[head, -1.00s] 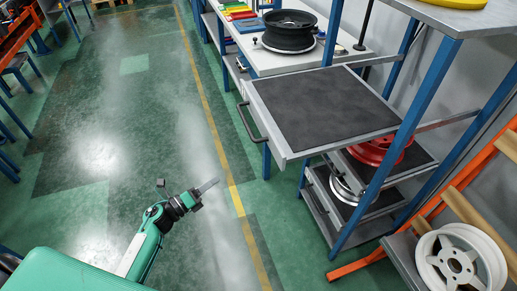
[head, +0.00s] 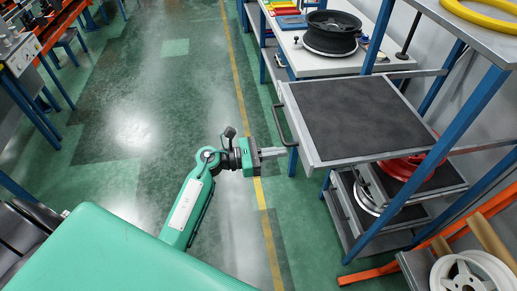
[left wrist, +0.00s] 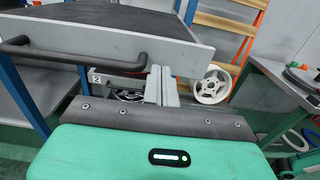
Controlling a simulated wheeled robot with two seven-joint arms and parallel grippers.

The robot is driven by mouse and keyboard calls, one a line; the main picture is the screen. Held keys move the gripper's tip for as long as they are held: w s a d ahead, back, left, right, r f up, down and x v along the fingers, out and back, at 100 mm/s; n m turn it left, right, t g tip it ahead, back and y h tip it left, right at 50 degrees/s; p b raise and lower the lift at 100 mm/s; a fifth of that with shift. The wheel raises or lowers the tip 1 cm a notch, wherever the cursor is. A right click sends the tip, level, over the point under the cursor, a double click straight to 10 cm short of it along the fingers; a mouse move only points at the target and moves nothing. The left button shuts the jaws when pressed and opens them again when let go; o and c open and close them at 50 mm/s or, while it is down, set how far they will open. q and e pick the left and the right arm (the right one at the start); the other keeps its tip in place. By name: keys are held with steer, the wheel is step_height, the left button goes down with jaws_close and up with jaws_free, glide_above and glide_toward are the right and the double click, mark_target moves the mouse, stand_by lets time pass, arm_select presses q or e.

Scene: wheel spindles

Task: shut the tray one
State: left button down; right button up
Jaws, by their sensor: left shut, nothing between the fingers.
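The top tray (head: 355,120) is pulled out of the blue-framed rack, with a black mat on it and a dark bar handle (head: 281,124) on its left front edge. In the left wrist view the tray's grey front panel (left wrist: 170,48) and its handle (left wrist: 75,58) are close ahead. My left gripper (head: 283,151) is shut and empty, apart from the tray, just left of and lower than the handle in the head view. Its fingers (left wrist: 162,84) point at the tray front in the wrist view. My right gripper is not in view.
Lower trays hold a red wheel (head: 405,166) and a silver rim. A workbench (head: 385,57) with a black wheel (head: 332,30) stands behind. A white wheel (head: 465,275) is at lower right. The green floor aisle on the left is clear.

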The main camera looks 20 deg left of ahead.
mark_target(400, 132)
arm_select(q)
steer(key=shift+p+x, duration=0.7)
steer(key=shift+x, duration=1.3)
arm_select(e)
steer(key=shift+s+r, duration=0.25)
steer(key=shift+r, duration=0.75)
arm_select(q)
steer(key=shift+w, duration=0.1)
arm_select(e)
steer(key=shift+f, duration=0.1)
